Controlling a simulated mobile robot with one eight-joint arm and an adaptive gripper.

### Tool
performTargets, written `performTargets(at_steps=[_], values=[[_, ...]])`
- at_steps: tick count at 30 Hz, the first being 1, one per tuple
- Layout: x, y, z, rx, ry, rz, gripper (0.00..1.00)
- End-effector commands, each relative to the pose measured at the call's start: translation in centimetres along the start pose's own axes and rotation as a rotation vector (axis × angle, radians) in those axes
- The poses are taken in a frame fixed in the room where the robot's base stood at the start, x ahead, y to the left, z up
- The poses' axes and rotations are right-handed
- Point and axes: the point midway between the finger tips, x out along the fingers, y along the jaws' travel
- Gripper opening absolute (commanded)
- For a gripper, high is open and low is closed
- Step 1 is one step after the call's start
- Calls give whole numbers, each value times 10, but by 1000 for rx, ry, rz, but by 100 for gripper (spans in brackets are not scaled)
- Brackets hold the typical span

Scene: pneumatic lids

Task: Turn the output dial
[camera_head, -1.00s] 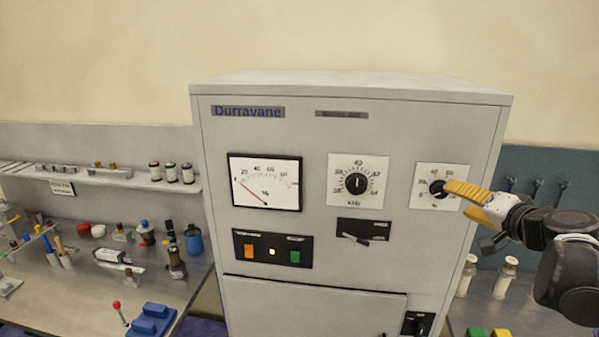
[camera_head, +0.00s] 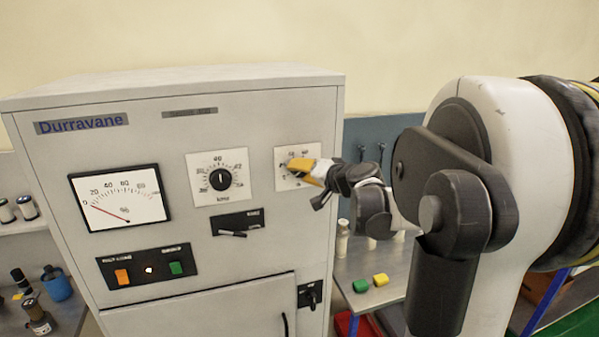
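The grey Durravane cabinet (camera_head: 160,260) fills the left of the head view. The dial plate (camera_head: 298,154) at its upper right has a percent-type scale, and my gripper (camera_head: 303,170) is at it. The yellow fingers cover the knob, so I cannot tell whether they touch or grip it. A second dial (camera_head: 219,180), marked kHz, is in plain view with a black knob. The meter (camera_head: 121,198) shows its red needle near the low end of the scale.
Below the dials are a black switch (camera_head: 237,223), an orange button (camera_head: 123,277) and a green button (camera_head: 176,268). A rotary switch (camera_head: 310,295) sits lower right. A side table (camera_head: 372,265) with green and yellow blocks stands right. My arm fills the right side.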

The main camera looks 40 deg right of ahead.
Motion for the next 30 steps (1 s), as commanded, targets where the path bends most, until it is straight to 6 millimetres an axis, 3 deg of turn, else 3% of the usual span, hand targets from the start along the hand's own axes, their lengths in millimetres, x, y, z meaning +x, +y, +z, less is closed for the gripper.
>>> performTargets(at_steps=[16, 30], values=[[1, 1, 1, 63, 0, -26, 5], [1, 3, 2, 416, 1, -173, 5]])
